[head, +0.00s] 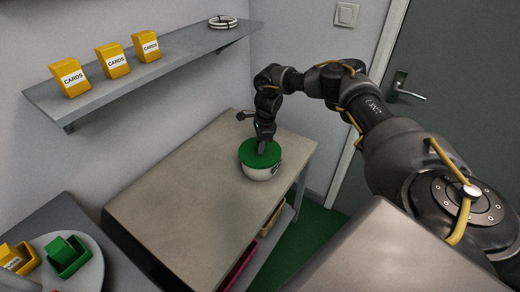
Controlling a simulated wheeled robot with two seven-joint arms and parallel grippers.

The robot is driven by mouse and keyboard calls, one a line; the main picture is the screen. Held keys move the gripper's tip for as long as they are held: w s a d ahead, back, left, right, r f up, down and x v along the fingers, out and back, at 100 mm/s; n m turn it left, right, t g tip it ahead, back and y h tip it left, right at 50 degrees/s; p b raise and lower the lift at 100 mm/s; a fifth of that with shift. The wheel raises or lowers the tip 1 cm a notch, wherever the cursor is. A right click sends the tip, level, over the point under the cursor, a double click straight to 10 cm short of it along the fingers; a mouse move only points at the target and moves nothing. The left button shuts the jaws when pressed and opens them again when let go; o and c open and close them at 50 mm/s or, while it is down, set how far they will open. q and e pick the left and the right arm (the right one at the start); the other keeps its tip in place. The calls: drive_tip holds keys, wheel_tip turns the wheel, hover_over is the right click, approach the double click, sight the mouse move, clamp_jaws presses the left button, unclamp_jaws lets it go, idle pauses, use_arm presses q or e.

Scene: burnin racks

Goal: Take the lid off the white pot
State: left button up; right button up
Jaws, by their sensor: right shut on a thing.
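The white pot (262,173) stands upright at the far right part of the grey table. Its green lid (249,156) sits on top and covers the opening. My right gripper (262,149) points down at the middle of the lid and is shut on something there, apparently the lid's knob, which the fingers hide. The lid looks level on the rim; I cannot tell any gap. My left gripper is not in view.
The table (185,190) is bare left of the pot. A wall shelf (180,64) above holds yellow card boxes (112,61) and a white round object (222,21). A round tray (93,268) with green and yellow boxes is at lower left. A door (440,75) stands at right.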

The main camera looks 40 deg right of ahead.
drive_tip(key=shift+r, duration=0.15)
drive_tip(key=shift+r, duration=0.25)
wheel_tip(320, 180, up, 2)
drive_tip(key=shift+w+r+b, duration=0.1)
drive_tip(key=shift+b, duration=0.2)
drive_tip(key=s+a+r+b, duration=0.2)
drive_tip(key=s+a+r, duration=0.4)
drive_tip(key=s+r, duration=0.55)
drive_tip(key=s+a+f+n+g, duration=0.1)
drive_tip(key=s+a+n, duration=0.1)
drive_tip(key=a+n, duration=0.4)
drive_tip(key=s+a+f+n+g, duration=0.1)
drive_tip(key=a+f+n, duration=0.1)
drive_tip(key=a+n, duration=0.5)
drive_tip(key=a, duration=0.4)
drive_tip(key=shift+s+a, duration=0.3)
drive_tip(key=shift+s, duration=0.1)
